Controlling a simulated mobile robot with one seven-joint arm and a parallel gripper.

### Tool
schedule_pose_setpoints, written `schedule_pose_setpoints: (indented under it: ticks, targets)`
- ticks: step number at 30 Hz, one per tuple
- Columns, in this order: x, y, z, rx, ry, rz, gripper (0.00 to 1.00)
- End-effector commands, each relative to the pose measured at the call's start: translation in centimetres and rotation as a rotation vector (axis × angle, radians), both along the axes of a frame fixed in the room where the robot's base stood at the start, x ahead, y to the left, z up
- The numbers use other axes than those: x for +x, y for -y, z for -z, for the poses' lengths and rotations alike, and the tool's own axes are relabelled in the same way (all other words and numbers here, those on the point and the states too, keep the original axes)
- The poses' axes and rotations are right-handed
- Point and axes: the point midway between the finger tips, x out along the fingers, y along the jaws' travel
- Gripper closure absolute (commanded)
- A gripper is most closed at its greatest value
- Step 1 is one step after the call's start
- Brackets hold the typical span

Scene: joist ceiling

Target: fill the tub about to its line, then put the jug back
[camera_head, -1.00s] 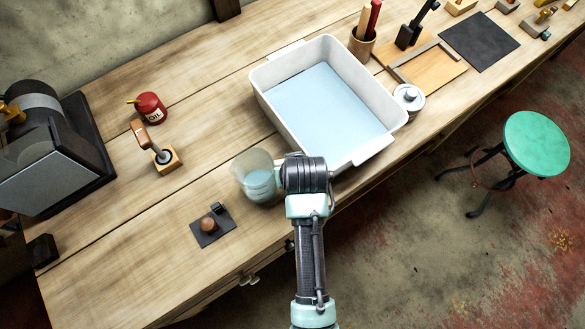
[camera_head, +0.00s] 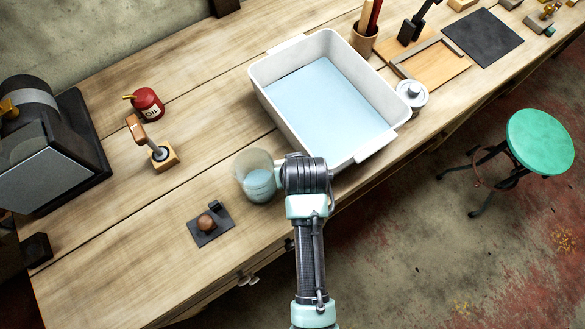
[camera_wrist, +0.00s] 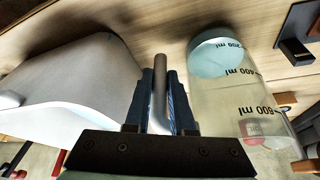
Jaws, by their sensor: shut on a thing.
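The clear jug (camera_head: 256,178) has pale blue liquid in its lower part; it stands about upright, just left of the tub's near corner. Whether it touches the bench is unclear. My gripper (camera_wrist: 160,88) is shut on the jug's handle (camera_wrist: 159,95); in the head view my wrist hides the fingers. The jug's body (camera_wrist: 250,105) shows ml marks in the wrist view, with liquid near its base. The white tub (camera_head: 284,112) holds a broad layer of pale blue water (camera_head: 325,105); its wall also shows in the wrist view (camera_wrist: 75,75). I cannot make out its line.
A dark pad with a brown knob (camera_head: 208,225) lies left of the jug. A red oil can (camera_head: 148,104) and a wooden-handled tool (camera_head: 152,145) stand farther left. A lidded metal pot (camera_head: 412,94) sits right of the tub. Bare bench (camera_head: 130,245) lies front left.

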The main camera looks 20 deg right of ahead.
Motion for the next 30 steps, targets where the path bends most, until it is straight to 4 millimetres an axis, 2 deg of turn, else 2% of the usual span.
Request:
schedule_pose_setpoints:
  ticks: [10, 11, 15, 17, 25, 30]
  targets:
    - [0.1, 0.0, 0.6, 0.001, 0.004, 0.001, 1.00]
    - [0.1, 0.0, 0.6, 0.001, 0.004, 0.001, 0.76]
    - [0.1, 0.0, 0.6, 0.001, 0.003, 0.000, 0.51]
    - [0.1, 0.0, 0.6, 0.000, 0.002, 0.000, 0.43]
    - [-0.1, 0.0, 0.7, 0.000, -0.003, -0.001, 0.43]
    - [-0.6, 0.0, -0.6, 0.000, 0.001, -0.001, 0.43]
